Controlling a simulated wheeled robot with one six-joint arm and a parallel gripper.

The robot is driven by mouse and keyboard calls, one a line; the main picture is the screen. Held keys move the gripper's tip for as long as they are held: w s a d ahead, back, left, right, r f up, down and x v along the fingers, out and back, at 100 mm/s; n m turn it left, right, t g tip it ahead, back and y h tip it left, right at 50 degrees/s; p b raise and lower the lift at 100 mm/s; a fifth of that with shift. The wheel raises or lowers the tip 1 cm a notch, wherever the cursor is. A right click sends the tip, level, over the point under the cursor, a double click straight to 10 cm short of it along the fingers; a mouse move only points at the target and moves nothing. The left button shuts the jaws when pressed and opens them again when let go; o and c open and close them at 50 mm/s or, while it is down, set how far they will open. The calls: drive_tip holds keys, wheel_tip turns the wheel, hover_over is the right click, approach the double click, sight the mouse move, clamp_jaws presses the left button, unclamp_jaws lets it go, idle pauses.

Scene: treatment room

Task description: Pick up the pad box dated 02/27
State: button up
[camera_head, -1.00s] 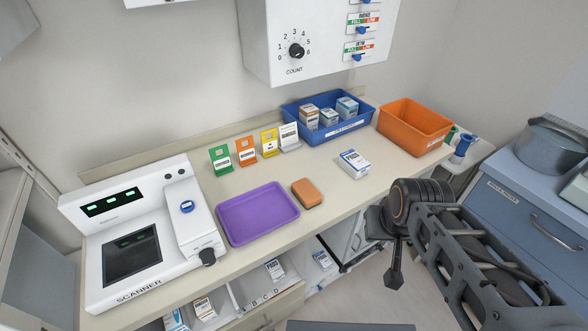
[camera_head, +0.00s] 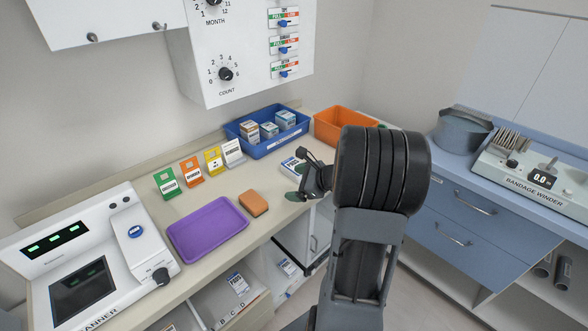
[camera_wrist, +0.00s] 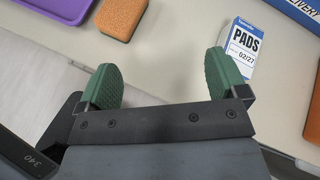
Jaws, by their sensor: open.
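The pad box (camera_wrist: 243,47) is white with a blue end, and its label reads "PADS 02/27" in the wrist view. It lies on the beige counter, just beyond the right fingertip. In the head view the same box (camera_head: 291,166) shows in front of the blue bin, partly hidden by my gripper. My gripper (camera_wrist: 163,82) has two green pads spread apart with nothing between them. In the head view my gripper (camera_head: 304,181) is at the counter's front edge beside the box.
An orange sponge (camera_head: 253,203) and a purple tray (camera_head: 209,229) lie left of the box. A blue bin (camera_head: 266,147) with several boxes and an orange bin (camera_head: 333,121) stand behind. More boxes, including a pads box (camera_head: 237,284), are on shelves below the counter.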

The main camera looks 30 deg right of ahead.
drive_tip(key=d+f+m+t+h, duration=0.3)
drive_tip(key=d+m, duration=0.4)
drive_tip(key=d, duration=0.3)
drive_tip(key=p, duration=0.1)
approach(288, 165)
drive_tip(key=shift+w+d+f+m, duration=0.15)
drive_tip(key=shift+d+f, duration=0.25)
drive_tip(key=shift+f, duration=0.2)
drive_tip(key=shift+d+f+m, duration=0.15)
drive_tip(key=shift+d+f, duration=0.25)
drive_tip(key=shift+f, duration=0.25)
drive_tip(key=shift+p+x, duration=0.85)
drive_tip(key=shift+x, duration=2.25)
drive_tip(key=shift+d+r, duration=0.1)
drive_tip(key=shift+d, duration=0.05)
drive_tip(key=shift+c, duration=0.4)
drive_tip(key=c, duration=0.9)
drive_tip(key=shift+c, duration=0.2)
drive_tip(key=shift+r, duration=0.1)
